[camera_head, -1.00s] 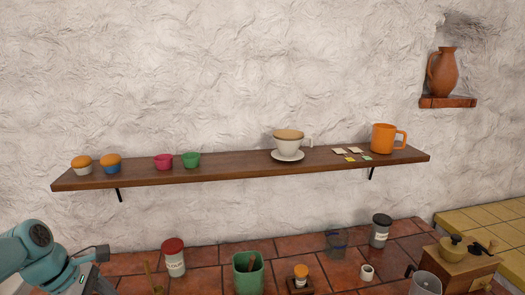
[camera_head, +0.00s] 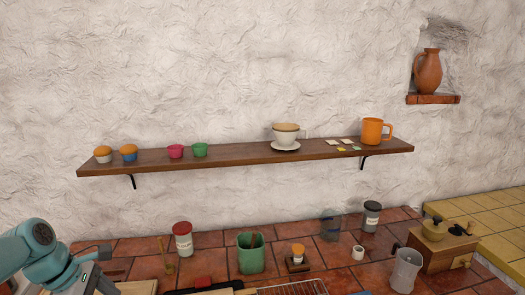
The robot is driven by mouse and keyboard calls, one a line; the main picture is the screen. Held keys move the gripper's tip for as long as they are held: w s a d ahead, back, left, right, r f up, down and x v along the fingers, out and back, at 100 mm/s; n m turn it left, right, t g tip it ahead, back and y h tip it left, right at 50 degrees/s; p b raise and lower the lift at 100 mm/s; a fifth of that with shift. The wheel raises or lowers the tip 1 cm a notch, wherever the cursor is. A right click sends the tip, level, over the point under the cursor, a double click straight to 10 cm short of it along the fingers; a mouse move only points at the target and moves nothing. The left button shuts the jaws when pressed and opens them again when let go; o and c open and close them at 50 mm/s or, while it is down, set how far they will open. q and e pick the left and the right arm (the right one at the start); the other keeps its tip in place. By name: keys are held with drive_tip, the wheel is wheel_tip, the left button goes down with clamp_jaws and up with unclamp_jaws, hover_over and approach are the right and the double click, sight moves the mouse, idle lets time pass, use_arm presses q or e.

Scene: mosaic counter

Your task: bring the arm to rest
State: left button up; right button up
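My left arm comes in at the lower left, teal and bent at a rounded joint. Its dark grey gripper (camera_head: 98,270) is low in the picture, over the left end of the tiled counter (camera_head: 215,262). The gripper is partly cut off by the bottom edge, and I cannot tell whether its fingers are open or shut. I see nothing held in it. My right arm and gripper are not in view.
A red-lidded jar (camera_head: 183,240), a green container (camera_head: 251,254), a wire rack (camera_head: 295,288) and a wooden grinder (camera_head: 440,252) stand on the counter. A wall shelf (camera_head: 235,156) above holds small cups, a cup on a saucer and an orange mug (camera_head: 372,131).

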use_arm(q)
drive_tip(key=s+d+f+m+g+b, duration=0.25)
drive_tip(key=d+f, duration=0.25)
drive_tip(key=f, duration=0.6)
drive_tip(key=s+d+f+m+g+h+b, duration=0.15)
drive_tip(key=s+d+f+b, duration=0.35)
drive_tip(key=f, duration=0.6)
drive_tip(key=s+d+f+m+g+y+b, duration=0.1)
drive_tip(key=s+d+f+g, duration=0.1)
drive_tip(key=d+f, duration=0.65)
drive_tip(key=s+d+f+m+t, duration=0.2)
drive_tip(key=s+f+m, duration=0.2)
drive_tip(key=f+m, duration=0.3)
drive_tip(key=s+d+f+m+t+b, duration=0.1)
drive_tip(key=s+f+m+t, duration=0.1)
drive_tip(key=s+f+m, duration=0.3)
wheel_tip(320, 180, down, 3)
drive_tip(key=shift+s+d+r+m, duration=0.2)
drive_tip(key=shift+d+m, duration=0.2)
drive_tip(key=shift+m, duration=0.6)
